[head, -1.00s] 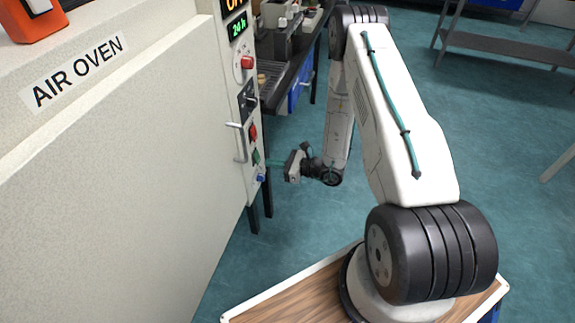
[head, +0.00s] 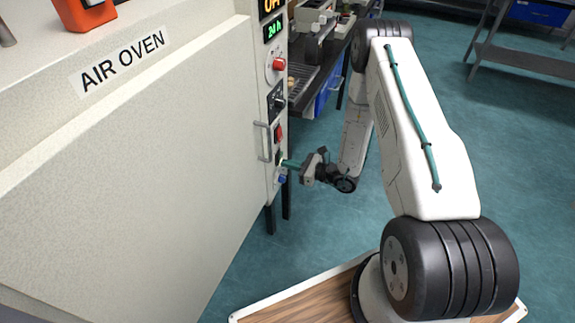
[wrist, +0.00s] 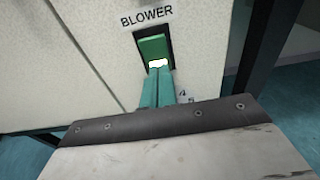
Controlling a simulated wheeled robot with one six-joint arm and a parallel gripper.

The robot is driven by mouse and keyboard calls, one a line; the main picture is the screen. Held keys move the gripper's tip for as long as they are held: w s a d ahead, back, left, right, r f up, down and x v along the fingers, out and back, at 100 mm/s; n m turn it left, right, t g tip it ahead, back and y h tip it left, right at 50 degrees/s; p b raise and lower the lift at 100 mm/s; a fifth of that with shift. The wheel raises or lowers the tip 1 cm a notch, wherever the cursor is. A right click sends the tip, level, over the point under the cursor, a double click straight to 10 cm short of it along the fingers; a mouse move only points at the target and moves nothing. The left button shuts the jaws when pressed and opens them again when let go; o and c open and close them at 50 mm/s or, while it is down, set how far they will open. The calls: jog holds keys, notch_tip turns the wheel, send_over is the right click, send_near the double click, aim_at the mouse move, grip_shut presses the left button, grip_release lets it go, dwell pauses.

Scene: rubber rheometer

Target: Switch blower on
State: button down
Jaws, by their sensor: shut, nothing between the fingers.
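The blower switch is a green rocker (wrist: 152,47) in a black frame under the label BLOWER in the wrist view. A bright white patch shows at its lower edge. In the head view the green switch (head: 279,157) sits low on the oven's control panel. My gripper (wrist: 158,72) is shut and empty, its teal fingers side by side. Its tips are at the lower part of the switch, in front of or touching it; I cannot tell which. The fingers hide the bottom of the frame. In the head view my gripper (head: 284,162) reaches the panel from the right.
The air oven (head: 120,180) fills the left. Its panel has a red switch (head: 279,133) above the green one, a blue knob (head: 282,180) below, and a metal handle (head: 262,141) close to the left. Open floor (head: 270,260) lies to the right.

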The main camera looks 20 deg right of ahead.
jog(key=s+d+f, duration=0.2)
jog(key=s+d, duration=0.7)
jog(key=s, duration=0.1)
jog(key=shift+d, duration=0.3)
jog(key=s+a+r+n+g+h, duration=0.3)
jog(key=s+r+n, duration=0.5)
jog(key=r, duration=0.7)
jog(key=s+a+r+n+g+h, duration=0.4)
jog(key=s+r+n, duration=0.5)
jog(key=r, duration=0.6)
jog(key=s+a+r+n+g+h, duration=0.3)
jog(key=s+r+n, duration=0.5)
jog(key=r, duration=0.7)
jog(key=shift+s+a+n+g+h, duration=0.4)
jog(key=shift+a+n+h, duration=0.3)
jog(key=shift+n, duration=0.4)
